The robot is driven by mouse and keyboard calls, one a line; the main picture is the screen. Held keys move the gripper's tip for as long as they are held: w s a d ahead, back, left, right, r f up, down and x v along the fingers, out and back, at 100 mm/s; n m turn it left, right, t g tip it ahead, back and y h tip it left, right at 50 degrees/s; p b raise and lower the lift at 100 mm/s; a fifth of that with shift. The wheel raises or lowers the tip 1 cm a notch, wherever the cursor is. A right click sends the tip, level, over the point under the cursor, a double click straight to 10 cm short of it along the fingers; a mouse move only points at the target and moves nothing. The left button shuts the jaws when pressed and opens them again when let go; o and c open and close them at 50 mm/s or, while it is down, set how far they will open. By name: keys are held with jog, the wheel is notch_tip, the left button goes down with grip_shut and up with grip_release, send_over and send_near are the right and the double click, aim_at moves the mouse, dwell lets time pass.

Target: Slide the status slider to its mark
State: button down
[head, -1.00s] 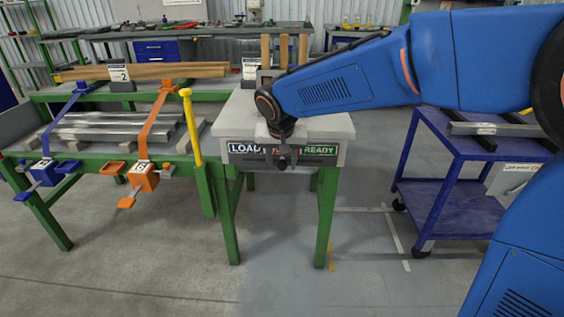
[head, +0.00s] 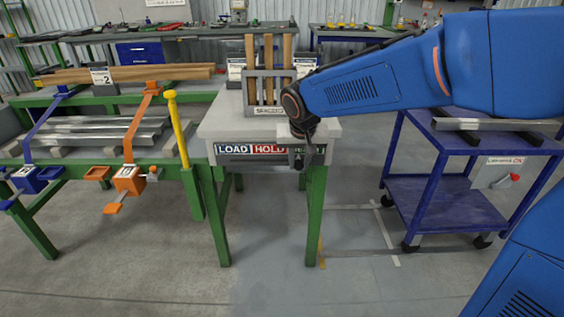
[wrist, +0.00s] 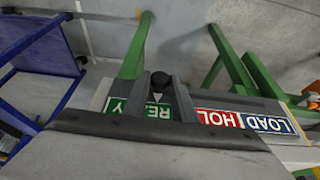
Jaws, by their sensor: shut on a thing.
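The status slider's board on the front edge of the small table has a blue LOAD label (head: 233,149), a red HOLD label (head: 269,149) and a green READY label (wrist: 158,110). My gripper (head: 297,160) is at the right end of the board in the head view and hides most of READY. In the wrist view the slider's black knob (wrist: 159,80) sits between the two fingers of my gripper (wrist: 160,88), which is shut on it. A small white pointer (wrist: 157,97) below the knob lies over the middle of READY.
The small table (head: 215,122) bears a grey rack (head: 262,88) with upright wooden pieces. A blue cart (head: 440,200) stands to the right, apart from it. A yellow post (head: 177,130) and an orange clamp (head: 128,180) are at the left. The floor in front is clear.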

jog(key=shift+d, duration=1.25)
jog(key=c, duration=1.5)
grip_release()
jog(key=shift+d, duration=0.15)
jog(key=shift+s+r, duration=0.1)
jog(key=shift+r, duration=0.05)
jog(key=v, duration=1.7)
jog(key=shift+s, duration=0.1)
